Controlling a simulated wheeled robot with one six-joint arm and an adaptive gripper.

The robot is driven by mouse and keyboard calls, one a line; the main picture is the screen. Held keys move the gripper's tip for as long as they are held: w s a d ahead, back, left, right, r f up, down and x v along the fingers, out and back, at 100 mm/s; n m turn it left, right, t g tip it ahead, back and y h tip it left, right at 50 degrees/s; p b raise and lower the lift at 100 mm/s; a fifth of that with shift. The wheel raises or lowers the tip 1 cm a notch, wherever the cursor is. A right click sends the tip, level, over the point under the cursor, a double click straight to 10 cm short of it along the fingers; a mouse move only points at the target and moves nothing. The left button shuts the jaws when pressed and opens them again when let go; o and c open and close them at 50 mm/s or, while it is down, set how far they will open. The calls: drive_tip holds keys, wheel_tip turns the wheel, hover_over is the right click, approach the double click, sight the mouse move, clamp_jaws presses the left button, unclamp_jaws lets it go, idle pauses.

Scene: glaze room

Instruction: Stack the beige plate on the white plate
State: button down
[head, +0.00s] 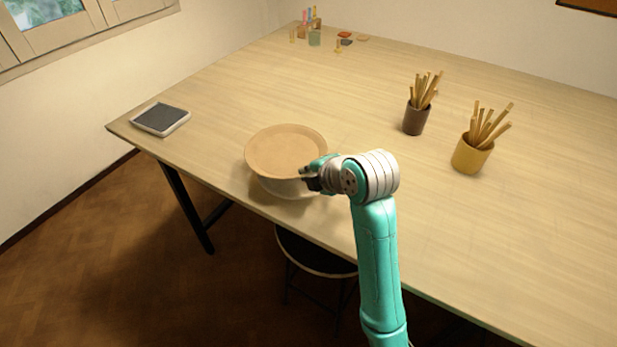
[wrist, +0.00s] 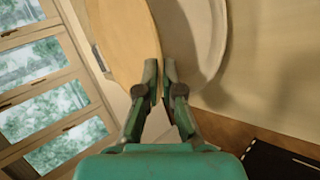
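The beige plate (head: 285,148) is wide and round and looks about level over the white plate (head: 290,187). Only the near lower part of the white plate shows in the head view; the beige plate hides the rest. My gripper (head: 306,176) is at the right near rim of the beige plate. In the wrist view its fingertips (wrist: 159,76) are close together with the rim of the beige plate (wrist: 122,45) between them. The white plate (wrist: 213,40) shows to the right, seemingly below and apart from the beige one.
A grey-topped tray (head: 161,118) lies at the table's left corner. A dark cup (head: 416,120) and a yellow cup (head: 471,154), both holding sticks, stand to the right. Small jars (head: 314,37) stand at the back. A stool (head: 315,258) is below the near edge. The middle is clear.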

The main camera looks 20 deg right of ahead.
drive_tip(key=shift+f, duration=0.75)
drive_tip(key=shift+f, duration=0.6)
drive_tip(key=c, duration=1.3)
unclamp_jaws()
drive_tip(key=shift+r, duration=0.25)
drive_tip(key=v, duration=1.2)
drive_tip(key=shift+r, duration=0.25)
drive_tip(key=shift+s, duration=0.1)
